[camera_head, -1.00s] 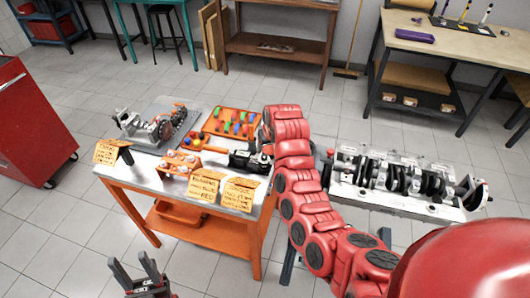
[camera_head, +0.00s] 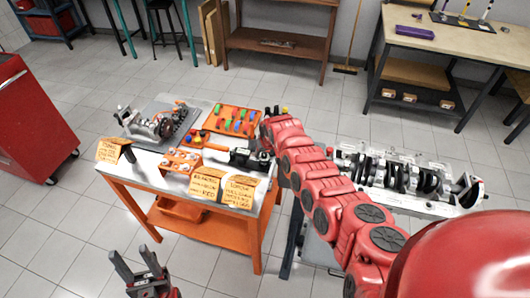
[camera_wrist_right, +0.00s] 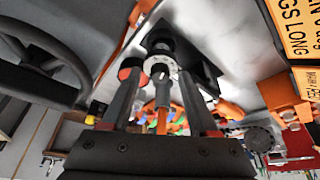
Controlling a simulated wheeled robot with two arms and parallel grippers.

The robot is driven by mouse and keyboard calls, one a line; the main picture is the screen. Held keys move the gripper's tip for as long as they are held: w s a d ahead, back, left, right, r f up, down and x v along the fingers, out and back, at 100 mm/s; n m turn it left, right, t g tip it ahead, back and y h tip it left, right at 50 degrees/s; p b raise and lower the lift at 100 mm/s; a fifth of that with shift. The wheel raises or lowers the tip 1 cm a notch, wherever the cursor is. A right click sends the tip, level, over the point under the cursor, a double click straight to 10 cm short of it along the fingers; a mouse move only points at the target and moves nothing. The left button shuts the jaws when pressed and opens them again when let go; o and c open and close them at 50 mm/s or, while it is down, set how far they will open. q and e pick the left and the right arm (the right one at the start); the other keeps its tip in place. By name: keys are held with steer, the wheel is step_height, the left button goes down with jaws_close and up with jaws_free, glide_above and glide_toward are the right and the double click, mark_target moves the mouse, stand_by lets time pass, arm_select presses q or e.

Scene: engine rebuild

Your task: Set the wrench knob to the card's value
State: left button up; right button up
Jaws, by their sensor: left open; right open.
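The wrench (camera_head: 216,147) lies on the small orange bench, its dark end running towards my right gripper (camera_head: 238,156). In the right wrist view, a round silver-ringed knob (camera_wrist_right: 160,67) with a dark shaft sits between or just beyond the open fingers of my right gripper (camera_wrist_right: 159,82). I cannot tell whether they touch it. The torque card (camera_head: 240,191) stands at the bench's front right; its value is too small to read. A second orange card (camera_head: 207,184) stands beside it. My left gripper (camera_head: 141,270) is open and empty, low in front of the bench.
The orange bench (camera_head: 150,190) also holds a metal engine part (camera_head: 160,124), a tray of coloured pieces (camera_head: 232,121), an orange block (camera_head: 181,161) and another card (camera_head: 109,151). An engine block (camera_head: 410,180) stands right of my right arm. A red cabinet (camera_head: 35,120) is at left.

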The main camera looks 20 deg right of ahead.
stand_by(0.3)
jaws_close()
steer(key=shift+w+a+b, duration=0.1)
steer(key=shift+w+b, duration=0.05)
steer(key=shift+b, duration=0.15)
steer(key=shift+f+m+b, duration=0.15)
steer(key=shift+m+b, duration=0.35)
steer(key=shift+m, duration=0.2)
steer(key=m+h+b, duration=0.1)
steer(key=b, duration=0.2)
steer(key=m+b, duration=0.2)
steer(key=b, duration=0.2)
steer(key=m+h+b, duration=0.1)
steer(key=m+b, duration=0.1)
steer(key=b, duration=0.1)
steer(key=shift+a+f+g+h+b, duration=0.15)
steer(key=shift+a+g+h+b, duration=0.1)
steer(key=shift+g+h+b, duration=0.05)
steer(key=shift+r+m+b, duration=0.25)
steer(key=shift+m+b, duration=0.55)
steer(key=shift+b, duration=0.1)
jaws_free()
